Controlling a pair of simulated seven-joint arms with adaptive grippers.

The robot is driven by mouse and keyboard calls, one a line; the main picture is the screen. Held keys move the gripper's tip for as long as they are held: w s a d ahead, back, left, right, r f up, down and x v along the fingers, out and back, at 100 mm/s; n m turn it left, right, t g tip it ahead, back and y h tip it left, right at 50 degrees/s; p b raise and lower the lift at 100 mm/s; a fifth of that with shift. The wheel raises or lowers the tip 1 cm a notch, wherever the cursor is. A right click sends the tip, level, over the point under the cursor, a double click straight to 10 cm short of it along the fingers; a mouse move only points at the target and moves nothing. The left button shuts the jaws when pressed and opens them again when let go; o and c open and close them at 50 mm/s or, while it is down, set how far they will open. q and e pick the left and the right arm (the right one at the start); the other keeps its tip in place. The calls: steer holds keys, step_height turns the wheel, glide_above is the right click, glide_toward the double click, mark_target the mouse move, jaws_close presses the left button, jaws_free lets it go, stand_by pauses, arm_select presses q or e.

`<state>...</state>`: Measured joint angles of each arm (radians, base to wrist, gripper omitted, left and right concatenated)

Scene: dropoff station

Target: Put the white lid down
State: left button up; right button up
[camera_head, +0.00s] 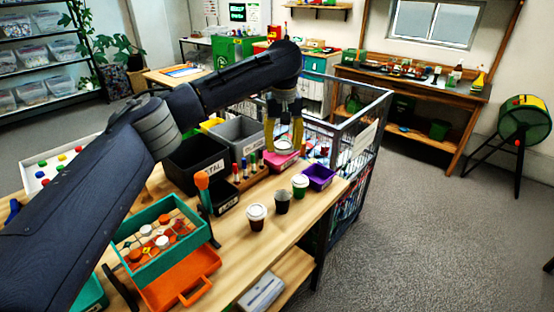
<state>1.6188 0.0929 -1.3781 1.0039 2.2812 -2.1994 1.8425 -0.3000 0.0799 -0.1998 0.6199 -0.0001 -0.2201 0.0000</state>
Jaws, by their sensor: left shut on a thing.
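My left gripper (284,147) has yellow fingers and points down over the far part of the wooden table (235,255). It is shut on the white lid (283,144), which shows small and pale between the fingertips. The lid appears right above a pink tray (278,164); I cannot tell whether it touches anything there. My right gripper is not in view.
Two lidded cups, brown (257,219) and green (300,187), flank a dark open-topped cup (282,203). A purple bin (319,176), black bin (198,165) and grey bin (238,136) stand nearby. A wire cage (345,115) stands behind. The table's front right is clear.

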arm_select(q)
steer(key=shift+n, duration=0.6)
steer(key=a, duration=0.3)
steer(key=w+a, duration=0.1)
steer(key=a, duration=0.1)
steer(key=w+a+r, duration=0.1)
steer(key=a, duration=0.2)
steer(key=shift+w+a+r, duration=0.1)
steer(key=shift+a, duration=0.25)
glide_above(217, 187)
steer(key=s+d, duration=0.3)
steer(key=s, duration=0.2)
steer(key=f, duration=0.6)
steer(key=f+m, duration=0.1)
steer(key=f, duration=0.6)
steer(key=a+f+m, duration=0.1)
steer(key=f, duration=0.5)
steer(key=shift+s+f, duration=0.25)
steer(key=shift+f, duration=0.05)
steer(key=shift+f, duration=0.6)
steer(key=o, duration=0.6)
steer(key=shift+o, duration=0.2)
step_height(217, 187, up, 13)
